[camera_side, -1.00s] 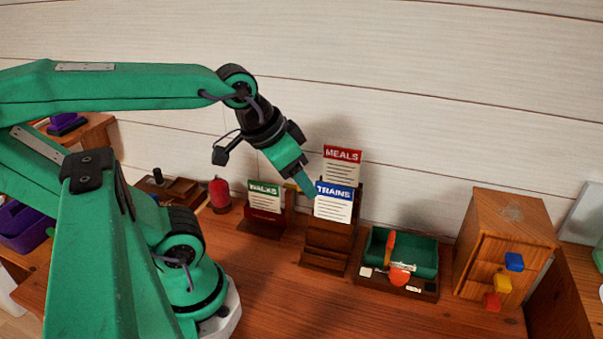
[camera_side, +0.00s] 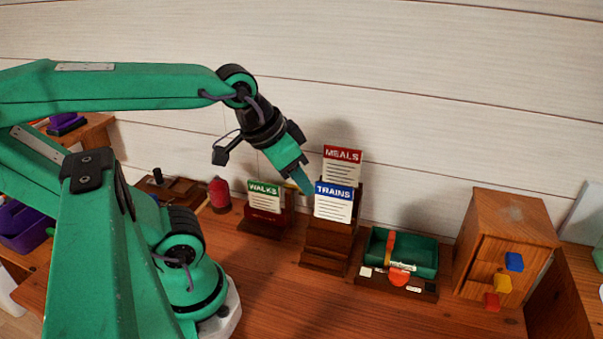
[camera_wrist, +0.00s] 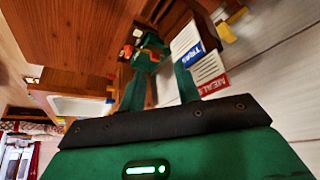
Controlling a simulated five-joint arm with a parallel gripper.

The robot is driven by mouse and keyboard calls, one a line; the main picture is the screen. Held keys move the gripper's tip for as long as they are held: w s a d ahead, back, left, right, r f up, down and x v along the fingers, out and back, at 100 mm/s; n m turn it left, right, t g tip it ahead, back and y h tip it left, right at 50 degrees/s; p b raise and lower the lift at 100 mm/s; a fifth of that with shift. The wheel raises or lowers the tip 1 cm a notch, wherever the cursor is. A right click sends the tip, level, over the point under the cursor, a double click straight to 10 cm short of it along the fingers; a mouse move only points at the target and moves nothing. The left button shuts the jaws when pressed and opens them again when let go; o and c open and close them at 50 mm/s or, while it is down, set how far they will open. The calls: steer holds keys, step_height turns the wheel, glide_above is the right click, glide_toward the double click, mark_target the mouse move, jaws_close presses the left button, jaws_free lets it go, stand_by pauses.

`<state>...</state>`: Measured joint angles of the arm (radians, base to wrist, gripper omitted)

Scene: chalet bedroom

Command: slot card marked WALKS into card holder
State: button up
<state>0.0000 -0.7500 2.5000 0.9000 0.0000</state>
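The WALKS card (camera_side: 264,196), with a green header, stands upright in a small dark wooden stand (camera_side: 265,219) left of the card holder. The stepped wooden card holder (camera_side: 327,241) has the red-headed MEALS card (camera_side: 342,155) in its top back tier and the blue-headed TRAINS card (camera_side: 333,206) in front of it. Its lower front tier is bare. My gripper (camera_side: 307,188) is in the air by the TRAINS card's left edge; contact cannot be told. In the wrist view my gripper (camera_wrist: 158,85) has its fingers apart, with TRAINS (camera_wrist: 187,46) and MEALS (camera_wrist: 209,78) beyond the right finger.
A green tray (camera_side: 428,249) with an orange item stands right of the holder. A wooden drawer box (camera_side: 503,230) with coloured knobs is farther right. A red cylinder (camera_side: 219,192) stands left of the WALKS stand. The white plank wall is close behind. The table front is clear.

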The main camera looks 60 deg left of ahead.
steer(key=a+f+m+g, duration=0.1)
steer(key=a+f+m, duration=0.1)
steer(key=a, duration=0.4)
steer(key=a+f+m+g, duration=0.1)
steer(key=a+m+g, duration=0.1)
steer(key=a, duration=0.5)
steer(key=w+a+f+m+g, duration=0.1)
steer(key=a+f+m+g, duration=0.1)
steer(key=a+m, duration=0.2)
steer(key=shift+a+f, duration=0.2)
steer(key=shift+a, duration=0.45)
steer(key=shift+a+f, duration=0.15)
steer(key=shift+a, duration=0.5)
steer(key=shift+s+a+f+m+g, duration=0.2)
steer(key=shift+s+a+m+g, duration=0.1)
steer(key=shift+a+m, duration=0.25)
glide_above(265, 202)
steer(key=shift+a+f, duration=0.15)
steer(key=shift+f, duration=1.85)
steer(key=shift+a+f, duration=0.1)
steer(key=shift+f, duration=1.85)
jaws_close()
